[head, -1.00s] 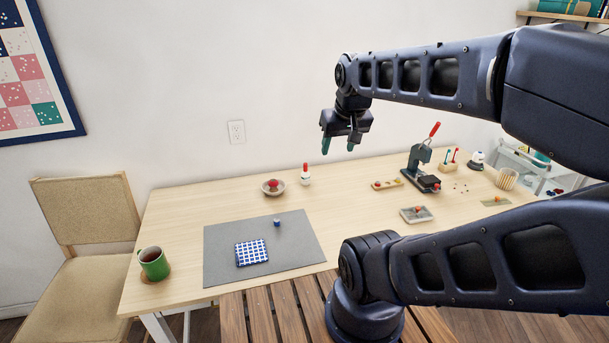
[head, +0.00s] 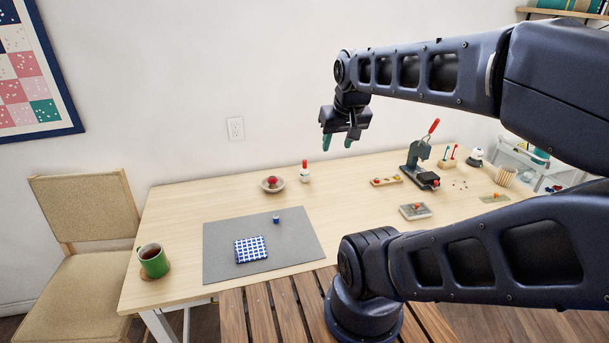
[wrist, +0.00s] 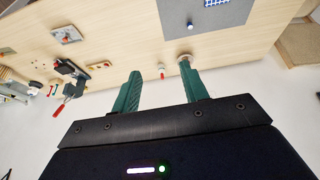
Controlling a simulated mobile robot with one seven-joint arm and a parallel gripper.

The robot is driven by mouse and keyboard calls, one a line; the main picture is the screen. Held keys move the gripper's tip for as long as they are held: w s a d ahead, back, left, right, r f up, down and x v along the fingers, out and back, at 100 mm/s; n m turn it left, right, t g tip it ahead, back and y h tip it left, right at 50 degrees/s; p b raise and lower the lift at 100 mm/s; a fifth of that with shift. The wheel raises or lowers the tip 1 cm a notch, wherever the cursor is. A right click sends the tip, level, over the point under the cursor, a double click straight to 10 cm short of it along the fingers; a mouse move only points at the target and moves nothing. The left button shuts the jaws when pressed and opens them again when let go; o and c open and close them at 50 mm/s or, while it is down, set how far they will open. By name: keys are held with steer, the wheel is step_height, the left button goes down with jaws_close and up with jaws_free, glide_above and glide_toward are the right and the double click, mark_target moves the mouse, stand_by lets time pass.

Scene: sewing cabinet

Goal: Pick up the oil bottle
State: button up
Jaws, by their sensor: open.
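The oil bottle appears to be the small white bottle with a red cap (head: 305,174), upright near the back edge of the table, just right of a small bowl. In the wrist view a small pale and red thing (wrist: 162,71), probably the same bottle, shows between the fingertips but well beyond them. My gripper (head: 338,142) hangs fingers down in the air, above and to the right of the bottle, against the wall. Its green fingers (wrist: 160,72) are apart with nothing held between them.
The bowl (head: 264,186) holds a red thing. A grey mat (head: 220,262) carries a blue checked cloth (head: 250,249) and a small blue item (head: 276,218). A green mug (head: 153,263) stands at left. A press with a red handle (head: 420,160) stands right. The wall is close behind.

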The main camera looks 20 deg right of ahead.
steer(key=shift+w, duration=0.15)
steer(key=m+h, duration=0.3)
steer(key=m, duration=0.4)
glide_above(305, 163)
steer(key=s+a, duration=0.2)
step_height(305, 163, down, 27)
steer(key=shift+g+y, duration=0.3)
steer(key=shift+g, duration=0.2)
steer(key=x, duration=0.5)
steer(key=shift+w+f, duration=0.25)
steer(key=shift+w, duration=0.05)
steer(key=shift+d+x, duration=0.2)
steer(key=shift+x, duration=2.4)
steer(key=shift+s, duration=0.1)
jaws_close()
